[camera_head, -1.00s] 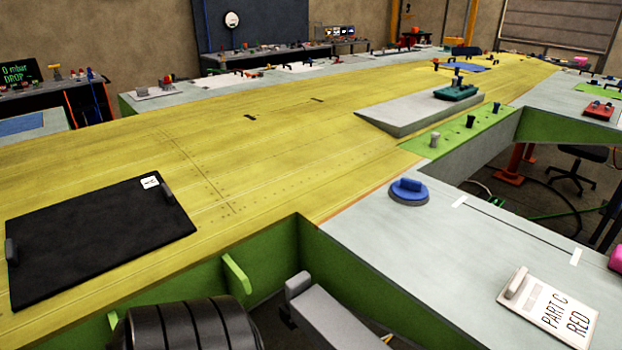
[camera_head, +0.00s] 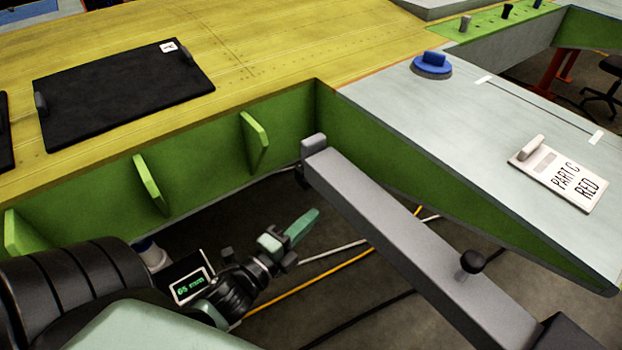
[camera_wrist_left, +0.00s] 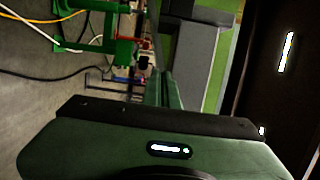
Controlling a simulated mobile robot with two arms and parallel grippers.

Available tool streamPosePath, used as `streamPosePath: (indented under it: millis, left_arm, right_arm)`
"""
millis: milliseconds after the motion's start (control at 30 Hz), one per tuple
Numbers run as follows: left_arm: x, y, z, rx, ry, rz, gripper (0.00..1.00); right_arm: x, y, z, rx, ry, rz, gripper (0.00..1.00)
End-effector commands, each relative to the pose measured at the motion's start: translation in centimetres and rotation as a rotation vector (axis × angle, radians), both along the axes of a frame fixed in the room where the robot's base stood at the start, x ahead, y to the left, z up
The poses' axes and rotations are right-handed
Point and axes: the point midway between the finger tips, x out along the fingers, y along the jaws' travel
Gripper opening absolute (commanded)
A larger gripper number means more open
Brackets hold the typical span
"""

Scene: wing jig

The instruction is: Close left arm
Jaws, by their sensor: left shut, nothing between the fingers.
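A long grey arm (camera_head: 400,235) with a black knob (camera_head: 473,262) on its top runs from the lower right towards the inner corner of the green jig frame (camera_head: 345,115). A grey block (camera_head: 313,146) stands at its far end, near that corner. My left gripper (camera_head: 303,226) is shut and empty, its pale green fingers together, to the left of the grey arm and apart from it in the picture. In the left wrist view a grey beam (camera_wrist_left: 200,65) shows beyond my gripper's dark green body. My right gripper is not in view.
Green ribs (camera_head: 150,183) stand out from the frame below the yellow wing skin (camera_head: 270,45). A black panel (camera_head: 125,92) lies on the skin. Cables (camera_head: 310,280) cross the floor.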

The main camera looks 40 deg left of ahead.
Motion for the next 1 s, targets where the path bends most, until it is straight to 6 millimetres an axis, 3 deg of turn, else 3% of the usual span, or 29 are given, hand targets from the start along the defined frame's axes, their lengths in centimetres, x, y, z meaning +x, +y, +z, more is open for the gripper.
streamPosePath:
  millis: [400, 700, 1000]
  left_arm:
    - [8.8, -0.6, 0.3, -0.003, -0.001, 0.0, 0.0]
    - [9.7, 2.9, 0.1, -0.002, 0.002, 0.0, 0.0]
    - [9.7, 3.3, -0.1, -0.004, 0.002, 0.0, 0.0]
  right_arm:
    - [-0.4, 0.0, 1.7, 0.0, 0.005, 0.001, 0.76]
    - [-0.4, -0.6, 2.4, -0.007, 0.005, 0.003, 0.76]
    - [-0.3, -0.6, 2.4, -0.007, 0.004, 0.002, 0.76]
